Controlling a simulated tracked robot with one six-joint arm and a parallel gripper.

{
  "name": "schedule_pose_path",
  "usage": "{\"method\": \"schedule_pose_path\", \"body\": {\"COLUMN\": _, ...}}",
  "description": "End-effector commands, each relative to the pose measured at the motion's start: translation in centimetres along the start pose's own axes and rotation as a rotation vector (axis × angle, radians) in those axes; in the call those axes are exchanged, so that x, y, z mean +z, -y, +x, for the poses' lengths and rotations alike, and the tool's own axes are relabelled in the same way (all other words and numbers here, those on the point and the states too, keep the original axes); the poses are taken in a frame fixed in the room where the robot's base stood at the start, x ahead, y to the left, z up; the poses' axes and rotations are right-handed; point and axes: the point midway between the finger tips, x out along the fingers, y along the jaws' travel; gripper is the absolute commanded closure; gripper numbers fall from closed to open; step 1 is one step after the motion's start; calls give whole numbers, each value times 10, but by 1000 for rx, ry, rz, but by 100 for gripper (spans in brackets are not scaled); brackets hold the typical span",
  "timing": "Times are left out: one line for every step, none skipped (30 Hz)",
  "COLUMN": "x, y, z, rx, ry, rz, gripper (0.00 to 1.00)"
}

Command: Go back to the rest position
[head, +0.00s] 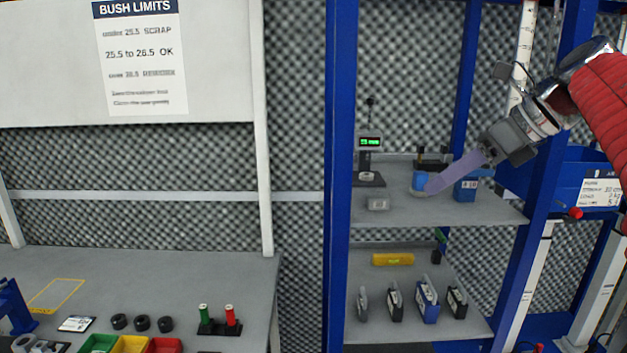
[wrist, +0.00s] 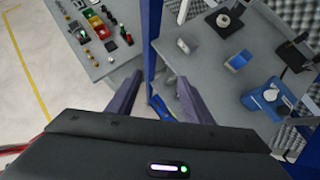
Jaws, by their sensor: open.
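My gripper (head: 434,186) is at the upper right in the head view. It reaches down and left over the upper grey shelf (head: 480,212) of the blue rack. In the wrist view my gripper (wrist: 157,92) shows two dark fingers well apart, with nothing between them. A blue part (head: 421,181) stands on the shelf just behind or beside the fingertips in the head view; I cannot tell whether they touch. In the wrist view, a blue block (wrist: 238,61) lies to the right of the fingers, apart from them.
A gauge with a green display (head: 370,150), a small grey block (head: 378,204) and a blue box (head: 465,190) are on the upper shelf. A blue post (head: 340,180) stands left of it. A workbench (head: 230,285) holds coloured bins (head: 130,344).

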Motion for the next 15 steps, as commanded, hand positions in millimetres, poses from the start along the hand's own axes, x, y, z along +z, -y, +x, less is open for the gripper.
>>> {"method": "schedule_pose_path", "body": {"x": 4, "y": 4, "z": 0, "rx": -16, "ry": 18, "rz": 15, "gripper": 54}}
{"method": "schedule_pose_path", "body": {"x": 7, "y": 7, "z": 0, "rx": -26, "ry": 30, "rz": 26, "gripper": 54}}
{"method": "schedule_pose_path", "body": {"x": 11, "y": 11, "z": 0, "rx": -40, "ry": 47, "rz": 40, "gripper": 54}}
{"method": "schedule_pose_path", "body": {"x": 14, "y": 13, "z": 0, "rx": -48, "ry": 63, "rz": 54, "gripper": 54}}
{"method": "schedule_pose_path", "body": {"x": 17, "y": 16, "z": 0, "rx": -58, "ry": 77, "rz": 67, "gripper": 54}}
{"method": "schedule_pose_path", "body": {"x": 21, "y": 20, "z": 1, "rx": -71, "ry": 100, "rz": 85, "gripper": 54}}
{"method": "schedule_pose_path", "body": {"x": 25, "y": 23, "z": 1, "rx": -80, "ry": 118, "rz": 102, "gripper": 54}}
{"method": "schedule_pose_path", "body": {"x": 28, "y": 27, "z": 1, "rx": -91, "ry": 136, "rz": 117, "gripper": 54}}
{"method": "schedule_pose_path", "body": {"x": 33, "y": 32, "z": 2, "rx": -103, "ry": 167, "rz": 144, "gripper": 54}}
{"method": "schedule_pose_path", "body": {"x": 37, "y": 36, "z": 2, "rx": -113, "ry": 188, "rz": 163, "gripper": 54}}
{"method": "schedule_pose_path", "body": {"x": 41, "y": 40, "z": 3, "rx": -123, "ry": 217, "rz": 190, "gripper": 54}}
{"method": "schedule_pose_path", "body": {"x": 47, "y": 47, "z": 3, "rx": -137, "ry": 255, "rz": 225, "gripper": 54}}
{"method": "schedule_pose_path", "body": {"x": 52, "y": 52, "z": 3, "rx": -149, "ry": 289, "rz": 258, "gripper": 54}}
{"method": "schedule_pose_path", "body": {"x": 56, "y": 58, "z": 3, "rx": -160, "ry": 324, "rz": 292, "gripper": 54}}
{"method": "schedule_pose_path", "body": {"x": 63, "y": 66, "z": 1, "rx": -177, "ry": 376, "rz": 341, "gripper": 54}}
